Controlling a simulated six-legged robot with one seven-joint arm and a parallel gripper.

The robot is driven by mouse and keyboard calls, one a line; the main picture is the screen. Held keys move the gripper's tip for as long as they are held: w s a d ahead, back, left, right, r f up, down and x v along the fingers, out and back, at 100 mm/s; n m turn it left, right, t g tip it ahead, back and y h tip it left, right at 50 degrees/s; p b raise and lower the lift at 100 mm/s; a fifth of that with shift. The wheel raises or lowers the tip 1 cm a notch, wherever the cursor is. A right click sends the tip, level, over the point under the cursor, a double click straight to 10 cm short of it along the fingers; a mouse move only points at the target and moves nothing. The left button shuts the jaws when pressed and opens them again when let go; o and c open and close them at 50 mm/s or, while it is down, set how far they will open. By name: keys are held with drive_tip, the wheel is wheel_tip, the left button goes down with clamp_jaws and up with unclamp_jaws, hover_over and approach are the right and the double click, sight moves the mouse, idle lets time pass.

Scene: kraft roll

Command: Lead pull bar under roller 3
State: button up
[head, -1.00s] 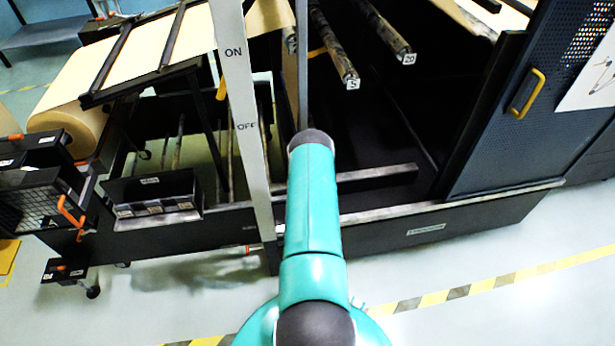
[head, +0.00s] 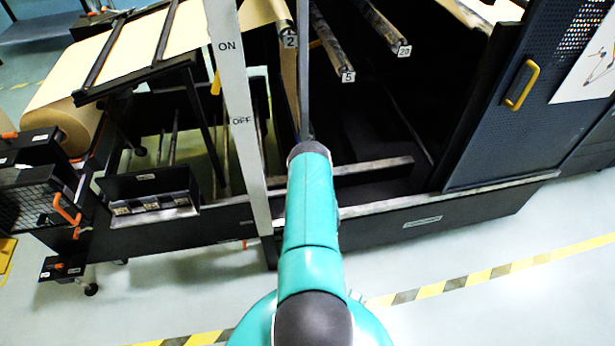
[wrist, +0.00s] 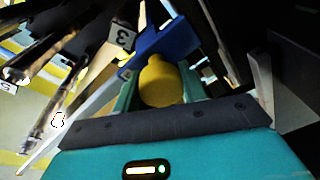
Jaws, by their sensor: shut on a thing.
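In the wrist view my gripper (wrist: 160,90) is shut on a yellow round grip, which appears to be part of the pull bar (wrist: 163,78). A blue piece (wrist: 168,45) lies across just beyond the grip. A thin pale rod (wrist: 85,115) runs from it to the lower left. The tag of roller 3 (wrist: 122,37) shows just above the rod, close to the blue piece; I cannot tell whether the bar is under the roller. In the head view my arm hides the gripper and the grip.
In the head view, rollers tagged 2 (head: 289,41), 5 (head: 340,55) and 20 (head: 385,30) reach into the dark machine bay. A pale ON/OFF post (head: 238,120) stands left of my arm. A dark perforated door (head: 490,140) is at right. The striped floor in front is clear.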

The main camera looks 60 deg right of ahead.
drive_tip(key=shift+d, duration=0.1)
drive_tip(key=shift+s+d+f, duration=0.3)
drive_tip(key=shift+s+d, duration=0.55)
drive_tip(key=shift+s, duration=0.1)
drive_tip(key=shift+s+d+f, duration=0.3)
drive_tip(key=shift+s+d, duration=0.5)
drive_tip(key=shift+s, duration=0.15)
drive_tip(key=s+d+r, duration=0.2)
drive_tip(key=s+r, duration=0.1)
drive_tip(key=shift+d+r, duration=0.2)
drive_tip(key=shift+d, duration=0.15)
drive_tip(key=shift+r, duration=0.1)
drive_tip(key=s+d+r, duration=0.2)
drive_tip(key=s+r, duration=0.1)
drive_tip(key=r, duration=0.7)
drive_tip(key=s+d+r, duration=0.3)
drive_tip(key=r, duration=0.6)
drive_tip(key=s+d+r, duration=0.3)
drive_tip(key=r, duration=0.7)
drive_tip(key=shift+s+d+r, duration=0.25)
drive_tip(key=shift+s+r, duration=0.1)
